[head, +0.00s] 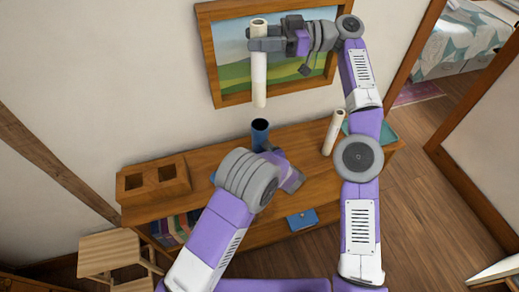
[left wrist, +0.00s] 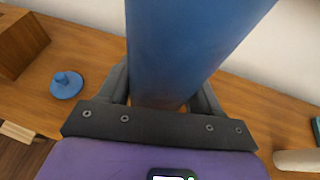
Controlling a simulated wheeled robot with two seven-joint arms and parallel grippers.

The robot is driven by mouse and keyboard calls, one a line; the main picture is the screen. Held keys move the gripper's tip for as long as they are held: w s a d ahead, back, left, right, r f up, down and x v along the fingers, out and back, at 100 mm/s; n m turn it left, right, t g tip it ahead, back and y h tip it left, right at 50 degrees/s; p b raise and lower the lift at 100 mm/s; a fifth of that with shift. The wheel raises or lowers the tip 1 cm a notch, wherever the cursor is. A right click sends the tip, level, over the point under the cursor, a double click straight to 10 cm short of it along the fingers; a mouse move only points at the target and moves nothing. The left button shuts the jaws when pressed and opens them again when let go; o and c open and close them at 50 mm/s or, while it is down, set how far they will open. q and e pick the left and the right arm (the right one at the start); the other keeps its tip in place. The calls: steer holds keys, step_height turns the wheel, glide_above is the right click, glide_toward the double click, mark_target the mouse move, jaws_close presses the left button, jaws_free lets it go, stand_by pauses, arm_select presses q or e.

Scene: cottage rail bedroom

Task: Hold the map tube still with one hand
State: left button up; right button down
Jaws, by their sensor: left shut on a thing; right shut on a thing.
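The blue map tube (head: 260,130) stands upright on the wooden desk, its dark open mouth facing up. My left gripper (left wrist: 160,97) is shut on it, with a finger on each side in the left wrist view; in the head view my own wrist hides the fingers and the tube's lower part. My right gripper (head: 260,45) is shut on a long cream paper roll (head: 259,82) near its upper end. The roll hangs upright above the tube, its lower end apart from the mouth. A blue cap (left wrist: 66,86) lies on the desk, left of the tube.
A framed picture (head: 211,60) hangs behind my right gripper. A stool (head: 108,250) stands at left.

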mark_target(260, 84)
stand_by(0.5)
steer(key=shift+f, duration=6.5)
steer(key=c, duration=0.5)
jaws_free()
steer(key=w+d, duration=0.1)
steer(key=d, duration=1.1)
steer(key=shift+w, duration=0.2)
arm_select(q)
steer(key=o, duration=1.2)
